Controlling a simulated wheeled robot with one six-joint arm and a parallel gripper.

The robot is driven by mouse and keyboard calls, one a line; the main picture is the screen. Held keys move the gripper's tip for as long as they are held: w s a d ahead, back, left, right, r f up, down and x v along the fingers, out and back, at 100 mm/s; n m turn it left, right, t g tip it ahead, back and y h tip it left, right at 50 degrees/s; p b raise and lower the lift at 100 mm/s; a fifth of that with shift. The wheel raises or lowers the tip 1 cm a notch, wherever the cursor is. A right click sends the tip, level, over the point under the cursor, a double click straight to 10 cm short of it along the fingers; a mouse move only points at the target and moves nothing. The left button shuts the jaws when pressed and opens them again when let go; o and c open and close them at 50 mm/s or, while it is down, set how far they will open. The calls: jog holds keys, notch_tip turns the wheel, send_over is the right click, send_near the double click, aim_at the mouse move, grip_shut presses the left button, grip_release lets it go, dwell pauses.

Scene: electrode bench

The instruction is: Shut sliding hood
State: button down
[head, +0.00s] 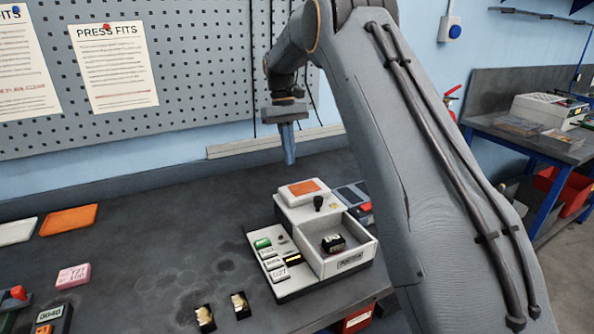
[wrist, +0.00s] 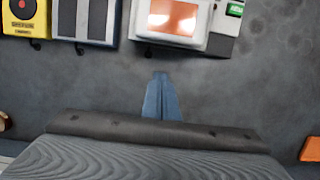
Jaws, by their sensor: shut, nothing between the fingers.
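The sliding hood (head: 296,190) is a white cover with an orange panel on top, at the back of a white bench device (head: 290,281). It is slid back, so the tray-like chamber (head: 352,268) in front is uncovered. A black part (head: 333,243) lies in that chamber. A black knob (head: 318,203) stands at the hood's front right. My gripper (head: 289,160) is shut and empty, pointing down above the bench behind the hood. In the wrist view the closed blue fingers (wrist: 160,78) are apart from the hood, whose orange panel (wrist: 172,18) shows at the top edge.
A grey device with a red part (head: 364,208) stands right of the hood, partly behind my arm. A pink block (head: 73,276), an orange tray (head: 69,220) and a white tray (head: 17,231) lie to the left. The bench behind the hood is clear up to the wall.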

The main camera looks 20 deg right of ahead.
jog(key=s+d+f+p, duration=0.1)
jog(key=s+f+p, duration=0.2)
jog(key=s+f, duration=0.1)
jog(key=shift+s, duration=0.5)
jog(key=shift+f, duration=0.1)
